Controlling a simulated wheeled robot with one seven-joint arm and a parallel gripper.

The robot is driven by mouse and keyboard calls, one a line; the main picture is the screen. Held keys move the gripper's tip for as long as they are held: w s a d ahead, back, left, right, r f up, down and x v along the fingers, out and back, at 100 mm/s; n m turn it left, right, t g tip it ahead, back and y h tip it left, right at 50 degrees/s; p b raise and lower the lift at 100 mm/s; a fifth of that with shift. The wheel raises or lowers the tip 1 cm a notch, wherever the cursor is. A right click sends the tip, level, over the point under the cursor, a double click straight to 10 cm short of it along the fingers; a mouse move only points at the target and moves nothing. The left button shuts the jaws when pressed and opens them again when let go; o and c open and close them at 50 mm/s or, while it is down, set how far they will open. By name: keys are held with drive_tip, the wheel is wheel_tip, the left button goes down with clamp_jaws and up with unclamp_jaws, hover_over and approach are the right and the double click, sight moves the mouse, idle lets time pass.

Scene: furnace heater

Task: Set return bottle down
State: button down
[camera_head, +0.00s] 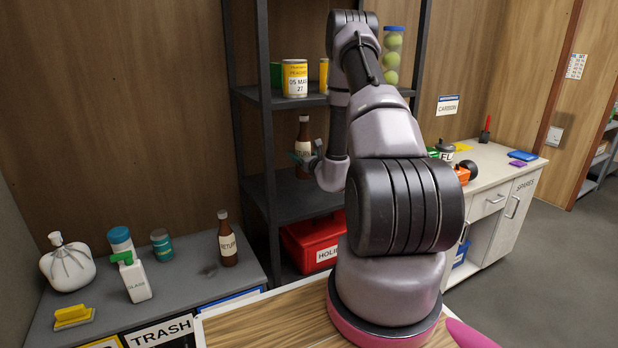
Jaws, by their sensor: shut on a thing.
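A brown bottle with a RETURN label (304,132) is upright at the middle shelf of the dark rack (290,208). My gripper (303,159) is shut on this bottle at its lower body. My arm reaches in from the right and hides part of the shelf. I cannot tell whether the bottle's base touches the shelf. A second brown bottle with a RETURN label (228,242) stands upright on the grey counter (190,282) at the left, apart from my gripper.
A yellow-labelled can (295,78) and a tube of tennis balls (392,55) stand on the shelf above. A red box (312,242) sits below. The left counter holds a white spray bottle (134,278) and a yellow brush (72,316). A white cabinet (500,205) stands right.

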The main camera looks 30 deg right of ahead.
drive_tip(key=shift+f, duration=4)
drive_tip(key=shift+f, duration=0.1)
unclamp_jaws()
drive_tip(key=shift+f, duration=0.1)
drive_tip(key=shift+s, duration=0.25)
drive_tip(key=s, duration=1.1)
drive_tip(key=shift+s+d, duration=0.2)
drive_tip(key=shift+s, duration=0.05)
